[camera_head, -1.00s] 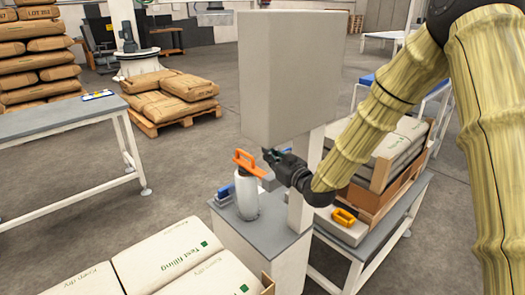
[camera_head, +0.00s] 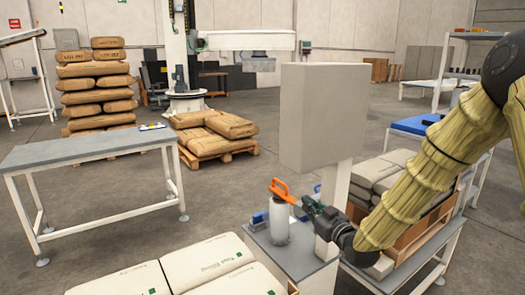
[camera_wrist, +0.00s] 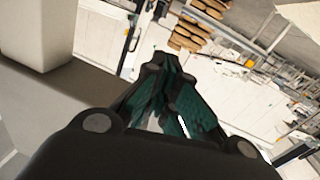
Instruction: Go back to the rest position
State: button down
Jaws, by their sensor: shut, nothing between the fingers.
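My gripper (camera_head: 304,207) is in front of the pedestal's post, just right of a white bottle (camera_head: 279,222) with an orange handle (camera_head: 286,193). The bottle stands upright on the grey pedestal top (camera_head: 310,262). The gripper is shut with nothing between its fingers. I cannot tell whether its tips touch the handle. In the wrist view its dark green fingers (camera_wrist: 165,75) come together, with no object held. My arm reaches in from the right of the head view.
A large grey box (camera_head: 322,118) tops the post close behind my gripper. White sacks (camera_head: 215,265) lie in front at bottom left. A crate of sacks (camera_head: 425,232) stands right, partly behind my arm. A grey table (camera_head: 85,148) is at left, with open floor around it.

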jog(key=s+d+f+m+g+h+p, duration=0.15)
jog(key=s+f+g, duration=0.25)
jog(key=s+f, duration=0.8)
jog(key=s+d+f+m+g+h+p, duration=0.1)
jog(key=s+f+m+g+h+p, duration=0.25)
jog(key=s+f, duration=0.85)
jog(key=s+d+f+g+h+p, duration=0.1)
jog(key=s+d+f+g, duration=0.1)
jog(key=s, duration=0.7)
jog(key=s+d+f+m+g+h+p, duration=0.1)
jog(key=s+f+g, duration=0.2)
jog(key=s+f, duration=0.4)
jog(key=s+d+f+m+g+p, duration=0.1)
jog(key=s+d+f+g, duration=0.1)
jog(key=s, duration=1)
notch_tip(320, 180, down, 3)
jog(key=shift+d+r+g+h, duration=0.2)
jog(key=shift+d+g+h, duration=0.2)
jog(key=shift+g, duration=0.45)
jog(key=shift+s, duration=0.1)
